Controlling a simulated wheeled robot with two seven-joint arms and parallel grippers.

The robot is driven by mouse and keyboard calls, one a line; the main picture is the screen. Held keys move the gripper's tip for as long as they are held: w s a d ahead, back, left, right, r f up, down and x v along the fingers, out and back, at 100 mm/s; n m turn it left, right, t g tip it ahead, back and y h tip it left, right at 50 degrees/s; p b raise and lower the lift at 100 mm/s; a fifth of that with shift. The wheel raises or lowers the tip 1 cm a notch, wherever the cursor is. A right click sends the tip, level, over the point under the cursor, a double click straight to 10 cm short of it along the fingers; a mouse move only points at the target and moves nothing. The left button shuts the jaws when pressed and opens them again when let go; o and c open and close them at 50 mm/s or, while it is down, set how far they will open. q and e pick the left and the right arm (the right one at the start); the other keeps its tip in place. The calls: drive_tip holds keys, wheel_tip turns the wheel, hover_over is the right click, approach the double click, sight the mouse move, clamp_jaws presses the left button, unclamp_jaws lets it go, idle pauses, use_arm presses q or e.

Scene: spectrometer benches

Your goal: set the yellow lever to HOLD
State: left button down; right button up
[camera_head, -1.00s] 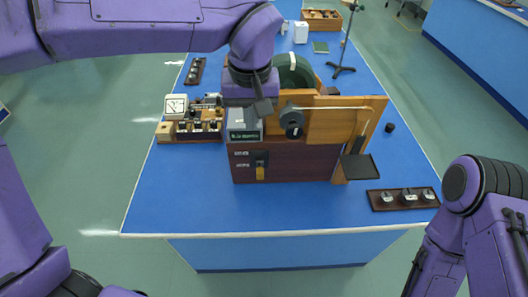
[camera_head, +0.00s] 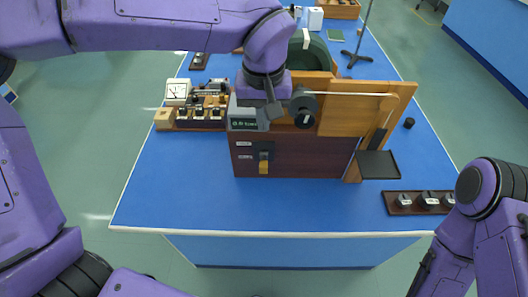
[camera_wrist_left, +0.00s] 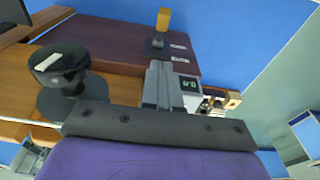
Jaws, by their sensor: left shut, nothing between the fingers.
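The yellow lever (camera_head: 264,166) is on the dark red-brown front panel (camera_head: 310,163) of the wooden instrument. Its yellow tip points down from a black mount, and white labels too small to read lie to its left. The lever also shows at the top of the left wrist view (camera_wrist_left: 164,19). My left gripper (camera_head: 271,108) is above the panel, near the readout box (camera_head: 243,124), higher than the lever and apart from it. In the left wrist view its fingers (camera_wrist_left: 158,80) are shut and empty.
A black knob (camera_head: 304,108) stands close to the right of my left gripper. A dark tray (camera_head: 377,164) juts out at the instrument's right. A block with several knobs (camera_head: 200,114) stands at left. The blue bench (camera_head: 250,206) is clear in front.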

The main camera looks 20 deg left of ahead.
use_arm(q)
hover_over(265, 162)
drive_tip(key=f, duration=0.5)
drive_tip(key=w+f, duration=0.1)
drive_tip(key=f, duration=0.1)
drive_tip(key=shift+a+f, duration=0.25)
drive_tip(key=shift+f, duration=0.1)
drive_tip(key=shift+s+d+f+p, duration=0.1)
drive_tip(key=shift+s+f+p, duration=0.1)
drive_tip(key=shift+s+f, duration=0.25)
drive_tip(key=shift+s+d+f+p, duration=0.1)
drive_tip(key=shift+s+f+p, duration=0.1)
drive_tip(key=shift+f, duration=0.45)
drive_tip(key=shift+s+f, duration=0.2)
drive_tip(key=shift+f, duration=0.35)
drive_tip(key=shift+w+f, duration=0.1)
